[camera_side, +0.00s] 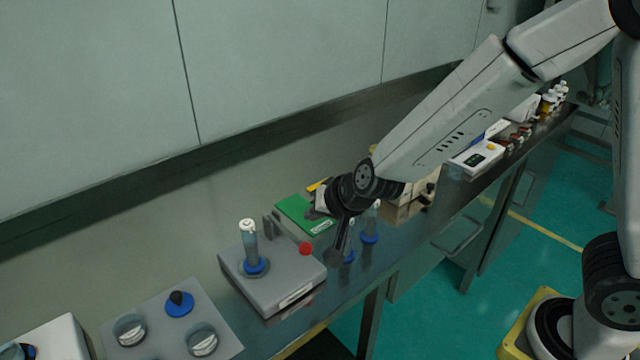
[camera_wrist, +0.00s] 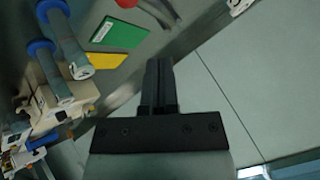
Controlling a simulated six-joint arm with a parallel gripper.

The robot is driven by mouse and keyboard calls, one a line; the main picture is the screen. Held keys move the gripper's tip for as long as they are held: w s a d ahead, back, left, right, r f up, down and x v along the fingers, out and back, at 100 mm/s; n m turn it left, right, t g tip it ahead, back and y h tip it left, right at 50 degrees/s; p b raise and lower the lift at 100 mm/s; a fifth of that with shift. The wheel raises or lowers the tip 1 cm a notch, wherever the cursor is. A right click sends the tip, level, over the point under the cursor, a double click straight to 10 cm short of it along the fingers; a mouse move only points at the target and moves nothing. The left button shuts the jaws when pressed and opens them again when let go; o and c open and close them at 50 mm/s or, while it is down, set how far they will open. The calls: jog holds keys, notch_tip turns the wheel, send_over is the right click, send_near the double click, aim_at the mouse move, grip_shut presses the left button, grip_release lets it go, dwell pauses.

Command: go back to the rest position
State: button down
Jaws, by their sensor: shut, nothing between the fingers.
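My gripper (camera_side: 337,257) points down over the bench, just right of the grey sieve machine (camera_side: 268,285) in the side view. In the wrist view its dark fingers (camera_wrist: 158,68) are together with nothing between them. The machine has a red knob (camera_side: 305,248) and carries an upright tube (camera_side: 249,240) with a blue base. Two more blue-based tubes stand close by: one (camera_side: 370,225) is to the right of my gripper, the other is mostly hidden behind it.
A green board (camera_side: 297,212) lies behind my gripper near the wall. A grey plate (camera_side: 165,345) with round parts is at the front left. A white device (camera_side: 477,158) and small bottles (camera_side: 553,97) stand farther right. The bench runs along the wall.

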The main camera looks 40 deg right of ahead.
jog(key=s+d+f+n+g+h, duration=0.1)
jog(key=s+d+f+n+g, duration=0.2)
jog(key=s+d, duration=0.9)
jog(key=s+n+g, duration=0.2)
jog(key=n+g, duration=0.1)
jog(key=shift+s+d+n, duration=0.25)
jog(key=shift+n, duration=0.15)
